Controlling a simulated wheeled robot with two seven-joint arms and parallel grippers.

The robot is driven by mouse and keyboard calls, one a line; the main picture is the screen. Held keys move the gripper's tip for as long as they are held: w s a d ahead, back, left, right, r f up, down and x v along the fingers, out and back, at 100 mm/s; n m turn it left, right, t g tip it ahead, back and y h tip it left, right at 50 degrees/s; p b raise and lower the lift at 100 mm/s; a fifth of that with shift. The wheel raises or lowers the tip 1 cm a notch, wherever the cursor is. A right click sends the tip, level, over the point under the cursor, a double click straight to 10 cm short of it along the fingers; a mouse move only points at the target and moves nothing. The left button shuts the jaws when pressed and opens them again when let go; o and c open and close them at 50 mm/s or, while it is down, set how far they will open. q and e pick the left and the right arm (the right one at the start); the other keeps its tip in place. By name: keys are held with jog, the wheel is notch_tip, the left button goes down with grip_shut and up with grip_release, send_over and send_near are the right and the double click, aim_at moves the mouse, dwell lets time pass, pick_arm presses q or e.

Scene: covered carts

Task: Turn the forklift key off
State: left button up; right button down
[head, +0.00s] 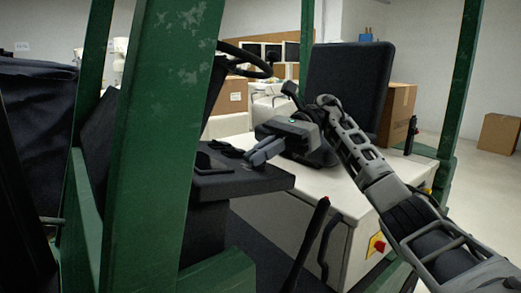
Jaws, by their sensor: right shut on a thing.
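The forklift has a green frame post (165,150) close in front of me and a dark dashboard console (225,185) behind it. My right gripper (252,158) reaches in from the right, its grey fingers pointing left and down at the top of the console. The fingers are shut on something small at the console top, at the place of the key. The key itself is hidden by the fingertips or too small to make out, so its turn position cannot be told. My left gripper does not show.
A steering wheel (245,60) stands above and behind the console. The black seat (347,85) is behind my right arm. A lever with a red tip (318,212) rises below the gripper. A second green post (460,90) bounds the right side. Cardboard boxes (498,133) stand beyond.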

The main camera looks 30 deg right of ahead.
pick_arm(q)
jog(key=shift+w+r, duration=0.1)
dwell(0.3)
pick_arm(e)
jog(key=c, duration=1.6)
grip_release()
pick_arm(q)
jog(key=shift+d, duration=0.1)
pick_arm(e)
jog(key=shift+o, duration=0.2)
jog(key=shift+d, duration=0.1)
jog(key=shift+d+r, duration=0.1)
jog(key=shift+d, duration=0.15)
jog(key=v, duration=0.4)
jog(key=shift+d+r+p, duration=0.15)
jog(key=shift+r+p, duration=0.05)
jog(key=shift+p, duration=0.2)
pick_arm(q)
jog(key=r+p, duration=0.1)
jog(key=p, duration=0.1)
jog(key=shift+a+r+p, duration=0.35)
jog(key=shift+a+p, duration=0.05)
pick_arm(e)
jog(key=v, duration=0.2)
jog(key=shift+d, duration=0.3)
